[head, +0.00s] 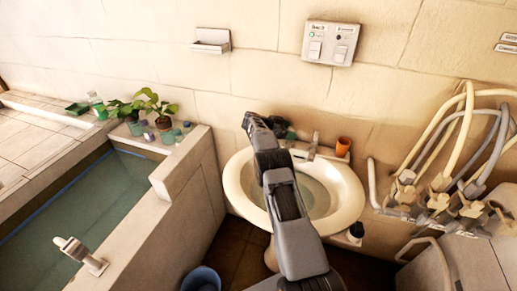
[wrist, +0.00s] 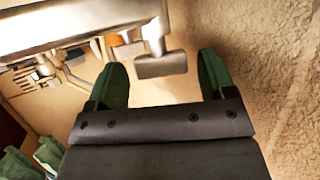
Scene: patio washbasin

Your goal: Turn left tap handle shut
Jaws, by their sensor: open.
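The cream washbasin (head: 352,197) stands against the wall, with a metal tap (head: 313,146) at its back rim. In the wrist view a grey metal T-shaped tap handle (wrist: 162,67) shows between the two green fingertips of my open gripper (wrist: 162,64). A gap shows on both sides of the handle, and I see no contact. In the head view my gripper (head: 278,131) is over the basin's back left rim. There it and my arm hide the left tap handle and part of the bowl.
An orange cup (head: 343,147) stands at the back right rim. Potted plants (head: 150,106) and small bottles sit on the ledge to the left, by a water-filled trough (head: 85,205). Looped hoses (head: 455,140) hang at the right. A blue bucket (head: 201,279) is on the floor.

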